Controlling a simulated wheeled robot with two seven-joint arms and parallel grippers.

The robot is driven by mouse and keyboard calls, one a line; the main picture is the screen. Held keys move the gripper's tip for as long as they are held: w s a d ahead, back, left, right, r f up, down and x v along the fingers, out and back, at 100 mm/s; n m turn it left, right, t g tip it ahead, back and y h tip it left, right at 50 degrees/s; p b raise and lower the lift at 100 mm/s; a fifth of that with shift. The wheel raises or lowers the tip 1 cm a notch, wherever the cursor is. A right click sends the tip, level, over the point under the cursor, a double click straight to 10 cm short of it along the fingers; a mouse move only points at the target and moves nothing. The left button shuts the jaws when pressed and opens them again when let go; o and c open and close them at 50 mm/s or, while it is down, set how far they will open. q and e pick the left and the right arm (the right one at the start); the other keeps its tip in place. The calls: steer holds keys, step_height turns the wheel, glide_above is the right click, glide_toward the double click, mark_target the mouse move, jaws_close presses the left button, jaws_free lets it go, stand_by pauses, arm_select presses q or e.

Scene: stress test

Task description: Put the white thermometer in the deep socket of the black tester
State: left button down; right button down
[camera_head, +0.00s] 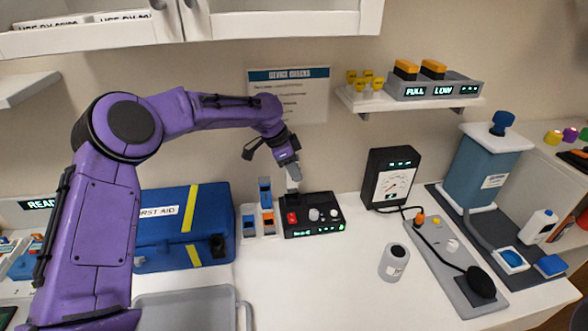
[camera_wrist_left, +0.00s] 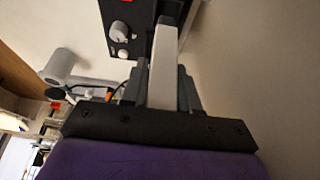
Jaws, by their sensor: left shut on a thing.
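The black tester (camera_head: 328,222) stands on the white counter against the wall, with a red part, grey knobs and a green-lit display on it. My left gripper (camera_head: 287,158) is above its back left part, shut on the white thermometer (camera_head: 294,173), which points down. The thermometer's lower end is at the tester's back left part; I cannot tell whether it is inside a socket. In the left wrist view the thermometer (camera_wrist_left: 163,72) runs from between the fingers (camera_wrist_left: 161,95) to the tester (camera_wrist_left: 121,12), beside its knob. The sockets are not clearly visible. My right gripper is not in view.
Blue and orange items in a clear rack (camera_head: 266,208) stand just left of the tester. A blue first-aid case (camera_head: 170,235) is further left, a grey tray (camera_head: 190,305) in front. A gauge box (camera_head: 388,180) and grey cylinder (camera_head: 394,262) are at right. Counter before the tester is clear.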

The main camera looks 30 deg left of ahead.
arm_select(q)
steer(key=shift+f+b, duration=0.55)
steer(key=shift+f, duration=1.45)
steer(key=c, duration=0.8)
jaws_free()
steer(key=b+v, duration=0.1)
steer(key=v, duration=0.9)
steer(key=shift+a+r, duration=0.1)
steer(key=shift+r, duration=0.2)
steer(key=shift+s+f, duration=0.1)
steer(key=shift+f, duration=0.05)
